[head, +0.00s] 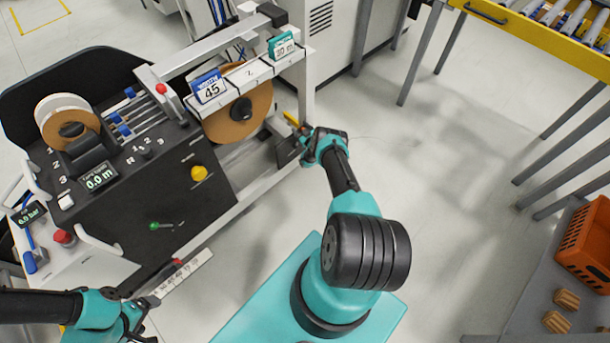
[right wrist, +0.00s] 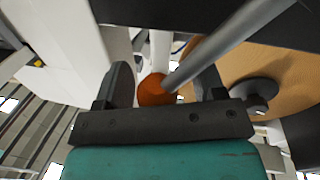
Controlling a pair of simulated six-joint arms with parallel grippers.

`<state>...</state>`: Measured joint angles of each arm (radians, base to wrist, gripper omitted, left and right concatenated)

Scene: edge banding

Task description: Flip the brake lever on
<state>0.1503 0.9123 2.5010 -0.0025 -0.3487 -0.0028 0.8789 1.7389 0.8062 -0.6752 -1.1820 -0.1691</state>
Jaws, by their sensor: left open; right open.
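In the right wrist view a lever with a grey rod (right wrist: 215,47) and an orange-red ball knob (right wrist: 154,90) shows, seemingly the brake lever. The knob lies between the two dark fingers of my right gripper (right wrist: 165,82), which are apart. I cannot tell if either finger touches it. In the head view my right gripper (head: 302,136) is at the right end of the machine, below the large brown roll (head: 240,103), and hides the lever there. My left gripper (head: 152,310) is open and empty at the lower left, near the front of the machine.
The black panel carries a green-knobbed lever (head: 155,226), a yellow knob (head: 199,173) and a display (head: 99,178). A red-tipped lever (head: 178,262) is near a white scale strip. An orange crate (head: 588,240) stands at far right.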

